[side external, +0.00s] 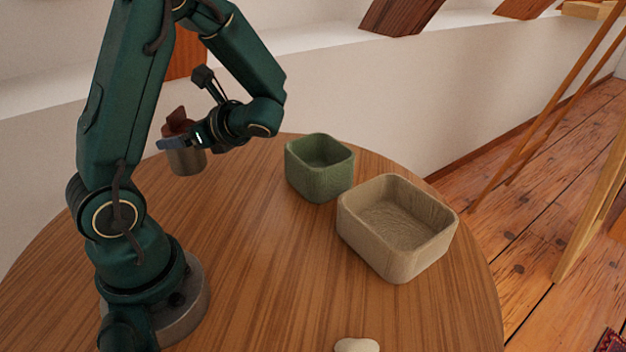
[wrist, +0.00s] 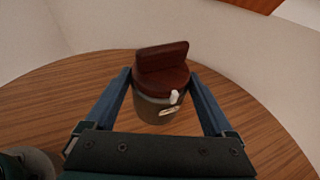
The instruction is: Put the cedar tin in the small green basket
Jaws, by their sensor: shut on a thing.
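The cedar tin (side external: 187,158) is a grey metal can with a reddish-brown wooden lid that has an upright ridge. My gripper (side external: 180,142) is shut on it and holds it up at the back left of the table. In the wrist view the tin (wrist: 158,106) sits between the two blue fingers of my gripper (wrist: 162,92), lid towards the far side. The small green basket (side external: 320,180) stands on the table to the right of my gripper. It looks empty, and the tin is apart from it.
A larger beige basket (side external: 398,228) stands just right of and in front of the green one and looks empty. A small white object (side external: 357,345) lies at the front edge of the picture. The round wooden table (side external: 260,270) has free room left of the baskets. A white wall (side external: 400,90) rises behind.

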